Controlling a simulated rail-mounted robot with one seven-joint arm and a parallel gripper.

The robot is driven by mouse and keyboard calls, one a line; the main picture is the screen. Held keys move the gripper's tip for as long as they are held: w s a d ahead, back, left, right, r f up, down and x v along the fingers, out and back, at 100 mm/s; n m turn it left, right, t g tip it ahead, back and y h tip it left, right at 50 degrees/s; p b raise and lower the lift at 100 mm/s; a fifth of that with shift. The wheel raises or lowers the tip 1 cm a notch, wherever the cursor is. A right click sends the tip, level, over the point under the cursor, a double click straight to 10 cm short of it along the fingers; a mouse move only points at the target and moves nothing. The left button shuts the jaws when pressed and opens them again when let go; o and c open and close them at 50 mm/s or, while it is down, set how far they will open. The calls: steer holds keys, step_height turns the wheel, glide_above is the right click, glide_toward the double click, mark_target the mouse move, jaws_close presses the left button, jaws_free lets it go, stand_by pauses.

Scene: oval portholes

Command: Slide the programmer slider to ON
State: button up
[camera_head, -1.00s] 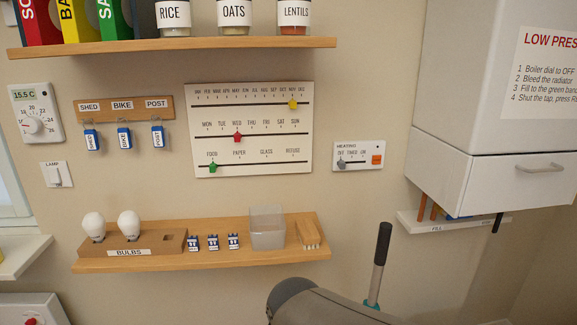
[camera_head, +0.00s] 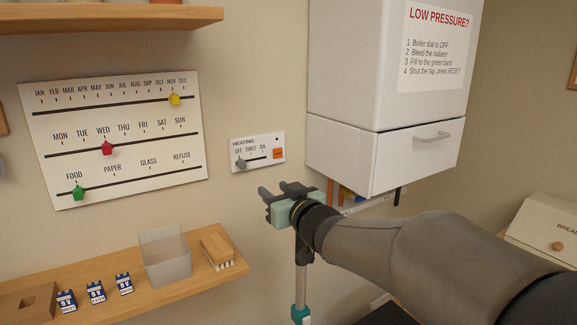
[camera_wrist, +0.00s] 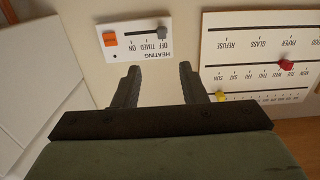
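The heating programmer (camera_head: 257,152) is a small white panel on the wall, marked OFF, TIMED and ON, with an orange button (camera_head: 278,153) at its right. Its grey slider knob (camera_head: 241,163) sits at the left end of the slot, at OFF. In the wrist view the panel (camera_wrist: 135,38) appears upside down, with the knob (camera_wrist: 162,31) at its right. My gripper (camera_head: 281,188) is just below and right of the panel, apart from it. In the wrist view the fingers (camera_wrist: 158,84) are open with nothing between them.
A white calendar board (camera_head: 120,140) with coloured sliders hangs to the left. A white boiler cabinet (camera_head: 375,80) juts out at the right. Wall around the programmer is bare.

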steer(key=p, duration=0.3)
glide_toward(243, 164)
steer(key=x, duration=0.9)
steer(key=shift+w, duration=0.25)
steer(key=shift+c, duration=0.4)
